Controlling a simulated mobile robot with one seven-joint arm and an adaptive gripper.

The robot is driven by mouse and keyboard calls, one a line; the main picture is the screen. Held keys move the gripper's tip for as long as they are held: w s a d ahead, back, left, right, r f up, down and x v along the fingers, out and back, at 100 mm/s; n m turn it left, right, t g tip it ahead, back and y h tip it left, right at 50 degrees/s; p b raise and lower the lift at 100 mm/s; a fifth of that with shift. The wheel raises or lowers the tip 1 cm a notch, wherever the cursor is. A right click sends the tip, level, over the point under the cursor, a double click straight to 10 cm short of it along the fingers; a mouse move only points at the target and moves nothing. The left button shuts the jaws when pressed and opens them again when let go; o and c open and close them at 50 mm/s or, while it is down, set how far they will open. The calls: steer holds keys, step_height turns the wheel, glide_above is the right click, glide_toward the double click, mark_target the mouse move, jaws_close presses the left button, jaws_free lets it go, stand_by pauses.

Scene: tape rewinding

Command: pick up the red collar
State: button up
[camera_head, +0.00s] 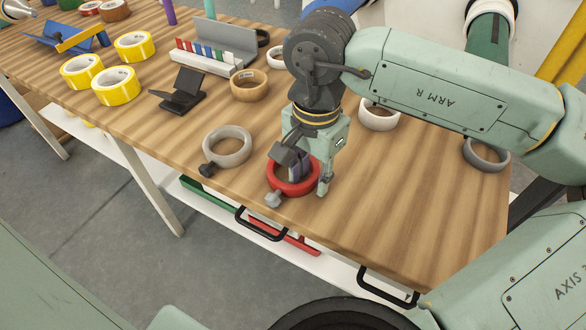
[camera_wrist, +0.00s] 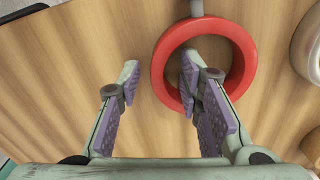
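The red collar (camera_head: 298,189) lies flat near the front edge of the wooden table, its grey screw knob pointing toward that edge. In the wrist view, the red collar (camera_wrist: 240,75) is right of centre, with its knob at the top. My gripper (camera_head: 311,178) is above and at the collar, pointing down. In the wrist view, my gripper (camera_wrist: 159,68) is open. One finger is over or inside the ring's opening and the other is outside it, so the ring's wall lies between them. Contact with the collar cannot be told.
A grey collar (camera_head: 228,148) with a dark knob lies left of the red one. A tan tape roll (camera_head: 249,86), a black stand (camera_head: 180,92) and yellow tape rolls (camera_head: 117,86) are farther back. White roll (camera_head: 379,115) and grey ring (camera_head: 486,155) are right. Table front right is clear.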

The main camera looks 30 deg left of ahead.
jaws_close()
steer(key=shift+r, duration=0.15)
stand_by(0.5)
